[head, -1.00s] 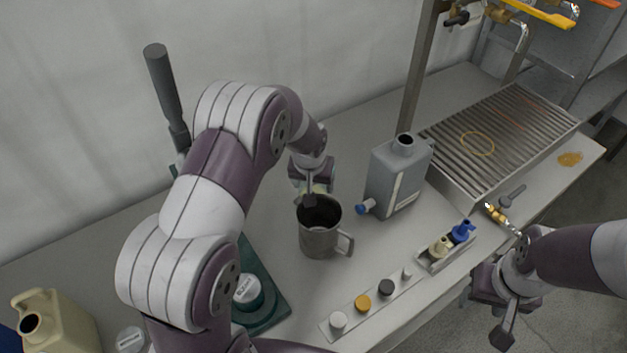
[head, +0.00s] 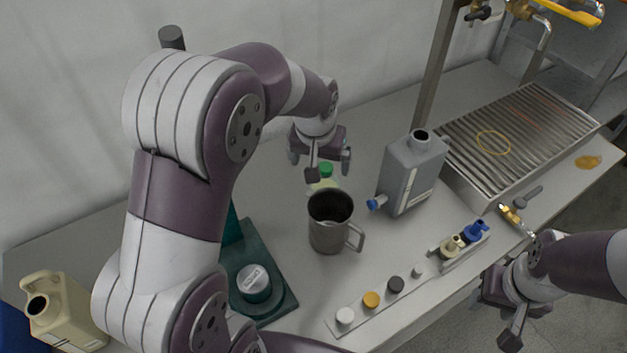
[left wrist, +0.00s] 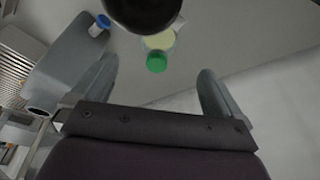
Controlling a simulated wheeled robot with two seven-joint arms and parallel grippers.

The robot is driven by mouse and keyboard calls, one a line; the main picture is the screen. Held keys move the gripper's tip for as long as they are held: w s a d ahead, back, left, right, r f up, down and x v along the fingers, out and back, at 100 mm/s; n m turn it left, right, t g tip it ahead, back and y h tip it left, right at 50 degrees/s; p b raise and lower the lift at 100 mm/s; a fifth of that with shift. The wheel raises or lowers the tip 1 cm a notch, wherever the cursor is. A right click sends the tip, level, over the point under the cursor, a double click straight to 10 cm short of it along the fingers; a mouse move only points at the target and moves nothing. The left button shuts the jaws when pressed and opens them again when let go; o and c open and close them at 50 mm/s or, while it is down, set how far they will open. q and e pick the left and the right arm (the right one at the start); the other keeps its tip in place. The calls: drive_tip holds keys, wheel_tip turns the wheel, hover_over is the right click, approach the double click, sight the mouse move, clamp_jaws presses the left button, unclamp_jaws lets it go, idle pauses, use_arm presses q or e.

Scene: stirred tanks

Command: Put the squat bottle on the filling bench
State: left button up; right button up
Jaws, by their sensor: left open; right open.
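A small pale-yellow bottle with a green cap (head: 327,169), which looks like the squat bottle, stands behind the steel mug (head: 331,232); the mug hides its lower part. In the left wrist view its green cap (left wrist: 156,62) shows between the fingers, toward their far ends. My left gripper (head: 320,158) is open and empty, above and just behind the bottle. My right gripper (head: 496,318) is open and empty, off the table's front edge. The slatted metal grate (head: 520,135) under the taps, at the back right, appears to be the filling bench.
A grey canister (head: 408,178) with a blue side cap stands right of the mug. A strip of caps (head: 372,300), a small tray with blue and cream fittings (head: 462,243), and a green-based stand (head: 275,300) lie nearer. A cream jug (head: 65,310) is at left.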

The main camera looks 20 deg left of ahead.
use_arm(q)
drive_tip(key=s+f+m+g, duration=0.1)
drive_tip(key=s+f, duration=0.3)
drive_tip(key=s, duration=1.2)
drive_tip(key=shift+s+d+g, duration=0.2)
drive_tip(key=shift+d+g, duration=0.05)
drive_tip(key=shift+g, duration=0.15)
